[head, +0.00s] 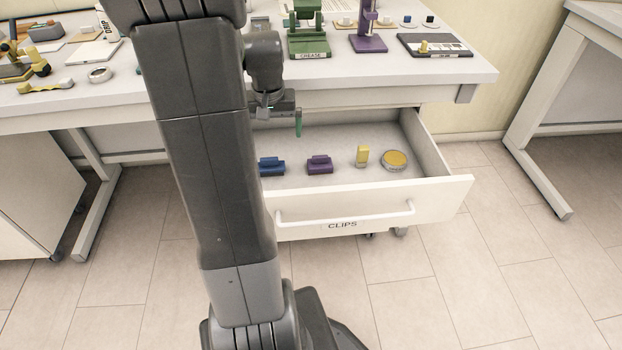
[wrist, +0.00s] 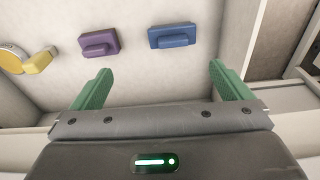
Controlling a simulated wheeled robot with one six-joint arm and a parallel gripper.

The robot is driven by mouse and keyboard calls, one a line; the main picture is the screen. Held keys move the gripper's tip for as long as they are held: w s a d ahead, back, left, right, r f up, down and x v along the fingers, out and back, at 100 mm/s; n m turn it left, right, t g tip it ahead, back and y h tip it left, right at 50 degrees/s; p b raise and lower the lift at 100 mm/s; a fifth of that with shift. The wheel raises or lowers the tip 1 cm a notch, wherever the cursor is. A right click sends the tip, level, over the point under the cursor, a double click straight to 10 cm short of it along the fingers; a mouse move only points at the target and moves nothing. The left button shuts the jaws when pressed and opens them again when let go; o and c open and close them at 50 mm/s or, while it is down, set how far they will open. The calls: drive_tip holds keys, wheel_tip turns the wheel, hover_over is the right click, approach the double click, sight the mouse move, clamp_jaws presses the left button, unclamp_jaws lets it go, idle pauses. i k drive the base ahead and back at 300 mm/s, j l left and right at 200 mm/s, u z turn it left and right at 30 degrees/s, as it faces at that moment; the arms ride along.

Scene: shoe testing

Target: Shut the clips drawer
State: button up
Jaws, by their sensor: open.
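The clips drawer (head: 440,193) is pulled out from under the workbench, with a white handle (head: 345,217) and a label reading CLIPS on its front. Inside lie a blue clip (head: 271,166), a purple clip (head: 319,164), a small yellow piece (head: 362,156) and a round yellow-topped tin (head: 394,160). My gripper (head: 298,122) is above the drawer's back part, near the bench edge. In the wrist view its green fingers (wrist: 161,87) are wide apart with nothing between them. The blue clip (wrist: 172,36) and purple clip (wrist: 98,40) lie beyond the fingertips. My arm hides the drawer's left side.
The workbench (head: 400,82) carries a green press (head: 308,30), a purple stand (head: 369,28) and a dark tray (head: 435,46) above the drawer. Another table (head: 580,40) stands at the right. The floor in front and to the right of the drawer is clear.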

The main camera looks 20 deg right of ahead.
sight(351, 198)
drive_tip(key=z, duration=1.2)
